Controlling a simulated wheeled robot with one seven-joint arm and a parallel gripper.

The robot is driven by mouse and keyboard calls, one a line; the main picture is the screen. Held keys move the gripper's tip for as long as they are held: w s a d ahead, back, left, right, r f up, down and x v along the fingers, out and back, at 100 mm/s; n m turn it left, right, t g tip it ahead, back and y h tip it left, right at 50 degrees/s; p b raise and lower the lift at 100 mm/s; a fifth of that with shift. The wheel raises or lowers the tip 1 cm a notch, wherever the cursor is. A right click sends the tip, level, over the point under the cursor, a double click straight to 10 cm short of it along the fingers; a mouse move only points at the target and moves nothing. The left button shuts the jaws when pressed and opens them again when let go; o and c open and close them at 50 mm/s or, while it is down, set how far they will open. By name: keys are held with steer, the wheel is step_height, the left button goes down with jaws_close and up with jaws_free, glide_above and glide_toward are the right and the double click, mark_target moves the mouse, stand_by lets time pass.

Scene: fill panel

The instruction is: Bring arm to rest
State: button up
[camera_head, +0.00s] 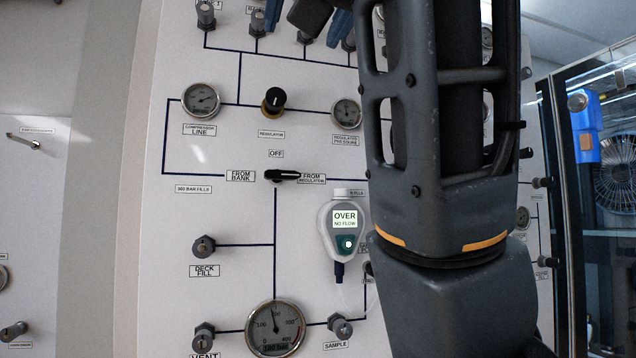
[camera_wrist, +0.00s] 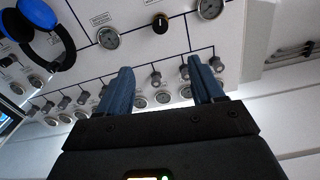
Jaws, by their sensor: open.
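My arm (camera_head: 445,130) rises in front of the right part of the white fill panel (camera_head: 225,285) in the head view. My gripper (camera_head: 306,22) is at the top edge there, partly cut off, with blue fingers near the upper row of valve knobs. In the wrist view my gripper (camera_wrist: 160,85) shows two blue fingers spread apart with nothing between them. Knobs and gauges of the panel show beyond the fingers. I cannot tell how far the fingertips are from the panel.
A handheld meter (camera_head: 343,232) reading "OVER NO FLOW" is on the panel, close left of my arm. A selector lever (camera_head: 284,176) and large gauge (camera_head: 275,328) are left of it. Blue-and-black ear defenders (camera_wrist: 38,35) hang at left in the wrist view. A glazed cabinet (camera_head: 600,200) stands right.

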steer(key=w+d+f+g, duration=0.1)
steer(key=w+f, duration=0.4)
steer(key=f, duration=0.7)
steer(key=w+d+f, duration=0.1)
steer(key=w+f, duration=0.3)
steer(key=f, duration=0.8)
steer(key=s+d+f, duration=0.2)
steer(key=d+f, duration=0.1)
steer(key=f, duration=0.9)
steer(key=s+d+f, duration=0.2)
steer(key=d+f, duration=0.1)
steer(key=f, duration=0.9)
steer(key=s+d+f+m+h, duration=0.1)
steer(key=s+d+f, duration=0.2)
steer(key=s+f, duration=0.3)
steer(key=s+d+f+g+h, duration=0.1)
steer(key=s+d+f, duration=0.2)
steer(key=s+f, duration=0.3)
steer(key=s+d+f+m+h, duration=0.1)
steer(key=s+d+f, duration=0.2)
steer(key=s+f, duration=0.3)
steer(key=s+d+r+h, duration=0.1)
steer(key=s+d, duration=0.1)
steer(key=s, duration=1)
steer(key=s+d+h, duration=0.1)
steer(key=s+d, duration=0.2)
steer(key=s, duration=0.9)
steer(key=shift+s+d+r+g, duration=0.15)
steer(key=shift+d+r+g, duration=0.15)
steer(key=shift+d+r, duration=0.05)
